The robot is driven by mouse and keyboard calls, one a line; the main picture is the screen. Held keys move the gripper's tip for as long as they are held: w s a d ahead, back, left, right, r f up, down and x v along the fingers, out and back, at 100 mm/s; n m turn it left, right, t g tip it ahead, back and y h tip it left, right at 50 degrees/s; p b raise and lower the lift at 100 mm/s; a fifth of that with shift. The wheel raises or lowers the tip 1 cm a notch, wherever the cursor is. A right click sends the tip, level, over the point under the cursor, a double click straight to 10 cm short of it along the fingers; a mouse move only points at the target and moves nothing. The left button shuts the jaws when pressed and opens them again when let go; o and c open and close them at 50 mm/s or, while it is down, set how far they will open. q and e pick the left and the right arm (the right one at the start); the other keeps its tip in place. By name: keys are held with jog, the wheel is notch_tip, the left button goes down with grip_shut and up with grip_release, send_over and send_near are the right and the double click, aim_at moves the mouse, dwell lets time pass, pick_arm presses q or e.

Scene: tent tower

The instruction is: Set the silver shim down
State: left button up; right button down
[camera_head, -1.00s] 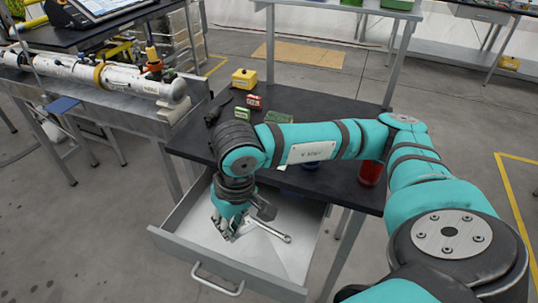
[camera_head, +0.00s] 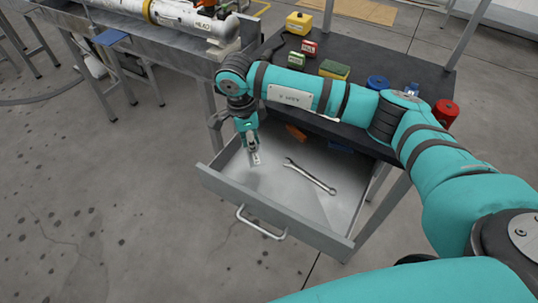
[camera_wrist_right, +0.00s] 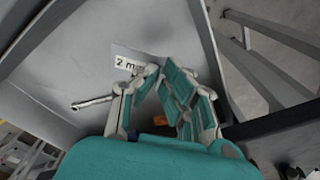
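The silver shim (camera_head: 256,158) is a small thin plate at the tips of my right gripper (camera_head: 253,147), over the left part of the open drawer (camera_head: 283,225). In the right wrist view the shim (camera_wrist_right: 127,64) shows a white "2 mm" label, and the tips of my right gripper (camera_wrist_right: 157,72) close together at its edge. The gripper appears shut on it. I cannot tell whether the shim touches the drawer floor. My left gripper is not in view.
A wrench (camera_head: 310,175) lies in the drawer, right of the shim. An orange item (camera_head: 296,132) and a blue item (camera_head: 340,148) are at the drawer's back. The dark tabletop (camera_head: 365,68) above holds small boxes, a blue spool (camera_head: 377,83) and a red can (camera_head: 445,113).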

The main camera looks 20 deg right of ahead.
aim_at(252, 156)
notch_tip(252, 156, down, 2)
jog(key=shift+f, duration=0.1)
notch_tip(252, 156, down, 4)
jog(key=shift+r+p, duration=0.15)
jog(key=shift+p, duration=0.15)
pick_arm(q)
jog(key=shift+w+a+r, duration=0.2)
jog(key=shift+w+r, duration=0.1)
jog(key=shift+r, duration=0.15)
pick_arm(e)
jog(key=c, duration=2)
grip_release()
jog(key=shift+f, duration=0.2)
jog(key=o, duration=0.5)
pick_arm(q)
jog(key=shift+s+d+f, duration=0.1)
pick_arm(e)
jog(key=shift+r, duration=0.1)
